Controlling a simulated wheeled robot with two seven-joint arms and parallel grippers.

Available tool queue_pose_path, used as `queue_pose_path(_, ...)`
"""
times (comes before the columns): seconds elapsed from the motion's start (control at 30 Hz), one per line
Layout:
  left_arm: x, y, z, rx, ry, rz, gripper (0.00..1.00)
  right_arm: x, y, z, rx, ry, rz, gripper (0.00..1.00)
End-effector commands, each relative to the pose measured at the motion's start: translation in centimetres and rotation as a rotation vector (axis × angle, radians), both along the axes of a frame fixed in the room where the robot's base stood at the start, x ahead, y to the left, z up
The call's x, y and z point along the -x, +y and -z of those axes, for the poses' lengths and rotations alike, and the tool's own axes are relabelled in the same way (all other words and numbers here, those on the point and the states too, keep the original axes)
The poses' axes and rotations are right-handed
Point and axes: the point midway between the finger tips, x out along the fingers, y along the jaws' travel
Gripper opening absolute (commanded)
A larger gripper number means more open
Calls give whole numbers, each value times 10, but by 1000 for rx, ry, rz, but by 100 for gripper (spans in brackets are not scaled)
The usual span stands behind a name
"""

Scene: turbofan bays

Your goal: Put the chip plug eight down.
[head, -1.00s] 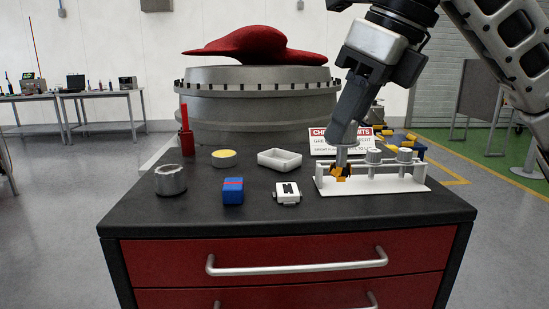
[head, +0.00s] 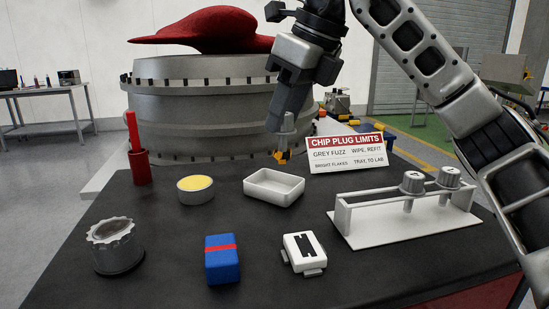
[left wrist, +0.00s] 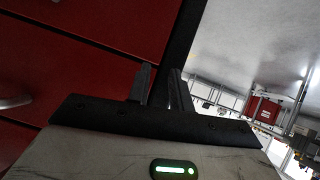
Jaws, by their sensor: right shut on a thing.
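The tray looks empty. A white rack (head: 375,232) at the right holds two other grey plugs (head: 411,183) (head: 449,177). My left gripper (left wrist: 162,85) shows in the left wrist view, its dark fingers apart with nothing between them.
A sign (head: 346,153) headed "CHIP PLUG LIMITS" stands behind the tray. A yellow-topped tin (head: 195,190), red holder (head: 139,167), grey pot (head: 115,247), blue block (head: 222,260) and white device (head: 303,253) stand on the dark top. The engine casing (head: 190,110) is behind.

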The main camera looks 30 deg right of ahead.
Motion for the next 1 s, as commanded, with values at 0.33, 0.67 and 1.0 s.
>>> queue_pose_path(0.33,-1,0,-1,-8,4,1,22,-55,-18,52,1,1,1,13)
queue_pose_path(0.67,-4,0,-1,-9,-2,1,22,-70,-23,77,2,1,0,13)
queue_pose_path(1.0,-6,0,-5,-2,-14,0,22,-69,-22,99,0,-3,-1,13)
